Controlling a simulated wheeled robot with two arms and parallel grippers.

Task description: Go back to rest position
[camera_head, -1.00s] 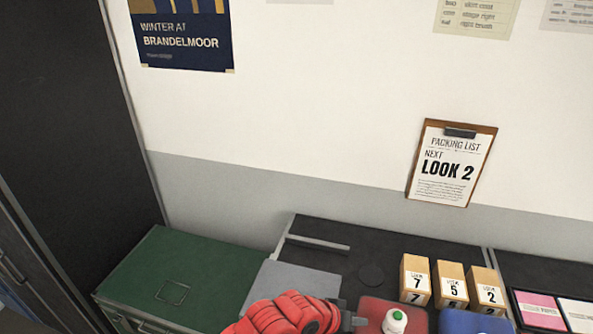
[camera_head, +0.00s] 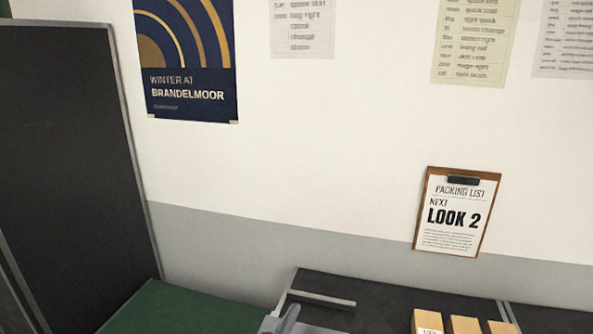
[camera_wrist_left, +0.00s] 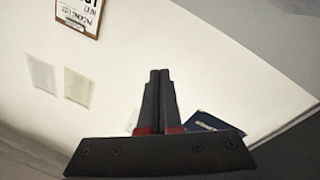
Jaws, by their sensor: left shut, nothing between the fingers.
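My left gripper (camera_wrist_left: 159,75) shows in the left wrist view with its two dark fingers side by side, shut and empty, with the pale wall behind. The rest of the left arm is out of the head view. My right gripper is in neither view.
A dark worktop (camera_head: 400,303) carries wooden blocks (camera_head: 428,320) at the bottom right. A green surface (camera_head: 175,312) lies left, beside a tall dark panel (camera_head: 75,150). A clipboard (camera_head: 455,215) and a navy poster (camera_head: 187,60) are on the wall.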

